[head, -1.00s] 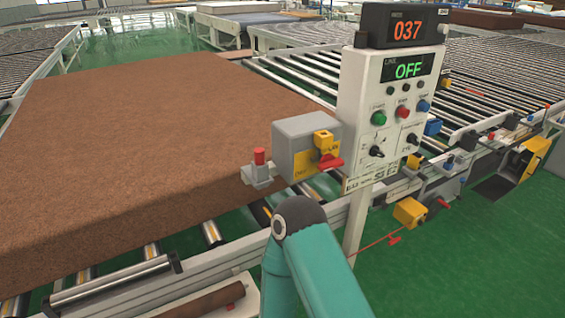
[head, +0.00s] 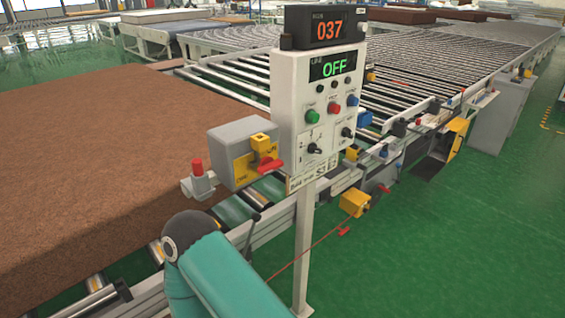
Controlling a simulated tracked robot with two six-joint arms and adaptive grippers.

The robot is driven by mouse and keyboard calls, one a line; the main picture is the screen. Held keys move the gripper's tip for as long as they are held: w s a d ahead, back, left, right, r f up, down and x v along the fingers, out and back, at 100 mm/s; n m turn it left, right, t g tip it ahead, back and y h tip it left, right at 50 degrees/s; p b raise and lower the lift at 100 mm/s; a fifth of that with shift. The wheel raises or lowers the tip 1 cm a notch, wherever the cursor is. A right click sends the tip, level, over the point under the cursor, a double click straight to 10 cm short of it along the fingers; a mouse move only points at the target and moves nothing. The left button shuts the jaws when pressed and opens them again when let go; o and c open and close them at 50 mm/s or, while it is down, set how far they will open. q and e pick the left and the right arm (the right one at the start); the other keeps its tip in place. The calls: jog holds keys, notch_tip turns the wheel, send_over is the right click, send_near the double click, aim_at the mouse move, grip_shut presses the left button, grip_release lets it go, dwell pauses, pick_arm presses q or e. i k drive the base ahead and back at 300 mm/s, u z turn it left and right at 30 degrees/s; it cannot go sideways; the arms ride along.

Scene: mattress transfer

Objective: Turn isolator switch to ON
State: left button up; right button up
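The isolator switch is a grey box (head: 236,145) with a yellow plate and a red rotary handle (head: 269,165), left of the control panel. A yellow block (head: 260,142) sits above the handle. The handle lies roughly sideways; I cannot read its position labels. The control panel (head: 290,100) shows a green OFF (head: 335,68) and a red-orange 037 (head: 329,30). A teal arm link of mine is at the bottom, below the isolator box and apart from it. Neither gripper is in view.
A large brown mattress slab (head: 80,165) lies on the conveyor at left. A small device with a red top (head: 198,178) stands beside the isolator. The panel's post (head: 303,250) and a red cord (head: 310,250) are at lower middle. Green floor (head: 440,260) is open at right.

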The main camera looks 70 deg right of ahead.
aim_at(267, 164)
jog(key=z, duration=0.1)
jog(key=k, duration=2.3)
jog(key=z, duration=0.35)
jog(key=i, duration=1.7)
jog(key=u, duration=0.05)
